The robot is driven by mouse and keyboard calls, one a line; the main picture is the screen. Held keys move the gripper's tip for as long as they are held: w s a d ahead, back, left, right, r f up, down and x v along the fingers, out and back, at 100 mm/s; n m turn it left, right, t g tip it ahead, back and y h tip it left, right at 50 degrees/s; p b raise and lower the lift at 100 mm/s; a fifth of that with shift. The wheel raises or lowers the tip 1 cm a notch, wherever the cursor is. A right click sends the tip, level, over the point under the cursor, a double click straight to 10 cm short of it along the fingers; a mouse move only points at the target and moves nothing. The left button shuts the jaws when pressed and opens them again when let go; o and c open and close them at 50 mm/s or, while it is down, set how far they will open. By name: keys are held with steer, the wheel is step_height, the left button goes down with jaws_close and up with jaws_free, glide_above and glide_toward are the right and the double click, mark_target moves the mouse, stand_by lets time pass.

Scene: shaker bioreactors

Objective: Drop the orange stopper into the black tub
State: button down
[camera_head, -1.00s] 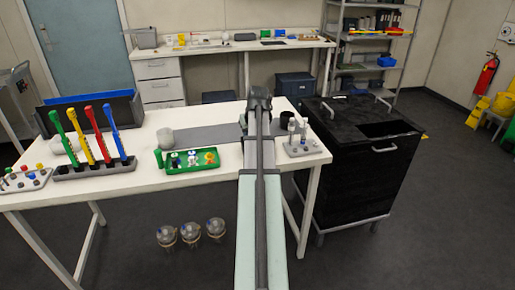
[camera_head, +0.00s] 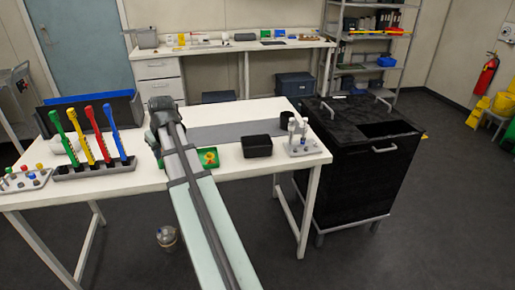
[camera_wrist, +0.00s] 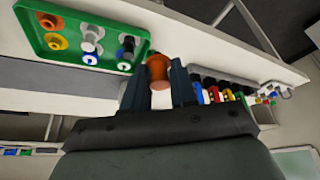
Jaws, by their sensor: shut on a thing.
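My gripper (camera_wrist: 159,76) is shut on an orange stopper (camera_wrist: 158,67), which shows between the two fingers in the wrist view. The green tray (camera_wrist: 88,59), holding several coloured stoppers, lies beside it at upper left in that view. In the head view my arm hides the fingers and the held stopper, and it covers the left part of the green tray (camera_head: 209,174). The black tub (camera_head: 257,146) stands on the white table, right of the tray and well to the right of my gripper. The tub does not show in the wrist view.
A grey rack with green, yellow, red and blue tools (camera_head: 95,170) stands left of my arm. A small grey stand (camera_head: 303,148) and a dark cup (camera_head: 286,119) are right of the tub.

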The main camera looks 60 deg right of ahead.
steer(key=w+a+r+n+y, duration=0.1)
steer(key=w+a+n, duration=0.15)
steer(key=a, duration=0.95)
steer(key=w+a+r+n+y, duration=0.1)
steer(key=w+a+n, duration=0.15)
steer(key=a, duration=0.85)
steer(key=s+d+f+m, duration=0.1)
steer(key=s+d, duration=0.6)
steer(key=d, duration=1.2)
steer(key=s+d+f+m, duration=0.1)
steer(key=s+d, duration=0.6)
steer(key=d, duration=1.3)
steer(key=s+d+f+h, duration=0.1)
steer(key=s+d, duration=0.6)
steer(key=d, duration=1.3)
steer(key=shift+s+m, duration=0.35)
steer(key=shift+m, duration=0.05)
steer(key=shift+d+f, duration=0.1)
steer(key=shift+f, duration=2.9)
steer(key=c, duration=0.8)
jaws_free()
